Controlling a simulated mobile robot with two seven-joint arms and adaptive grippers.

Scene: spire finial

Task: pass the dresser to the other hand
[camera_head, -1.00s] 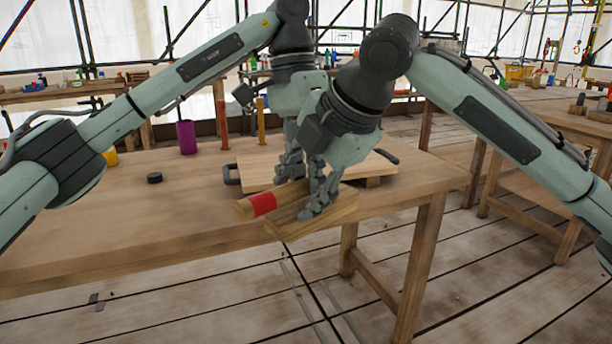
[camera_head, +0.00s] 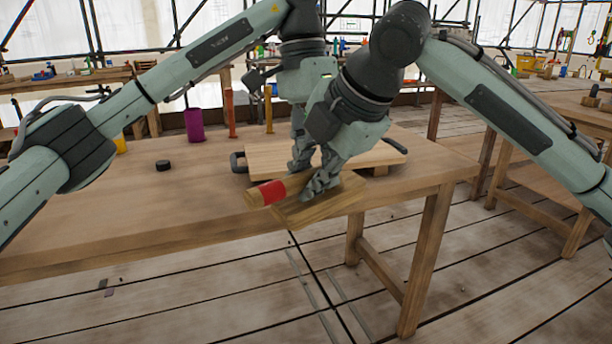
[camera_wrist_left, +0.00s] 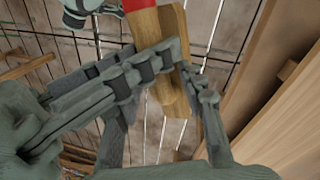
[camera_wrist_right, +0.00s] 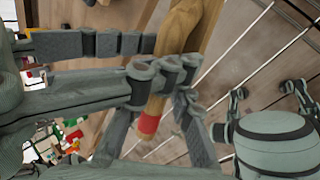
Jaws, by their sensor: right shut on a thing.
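The dresser (camera_head: 259,194) is a wooden tool with a red band near one end, at the table's front edge. A broad flat wooden part (camera_head: 318,208) lies close beside it; I cannot tell how they join. My right gripper (camera_head: 314,188) is shut on the dresser, which also shows in the right wrist view (camera_wrist_right: 180,32). My left gripper (camera_head: 297,166) is just behind the right one. In the left wrist view its fingers (camera_wrist_left: 188,72) look parted, one crossing in front of the dresser (camera_wrist_left: 147,30). Contact there is hidden.
A wooden board (camera_head: 262,157) with dark handles lies on the table (camera_head: 130,215) behind the grippers. A purple cup (camera_head: 194,125), upright orange pieces (camera_head: 229,113) and a black disc (camera_head: 163,165) stand to the left. The table's front left is clear.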

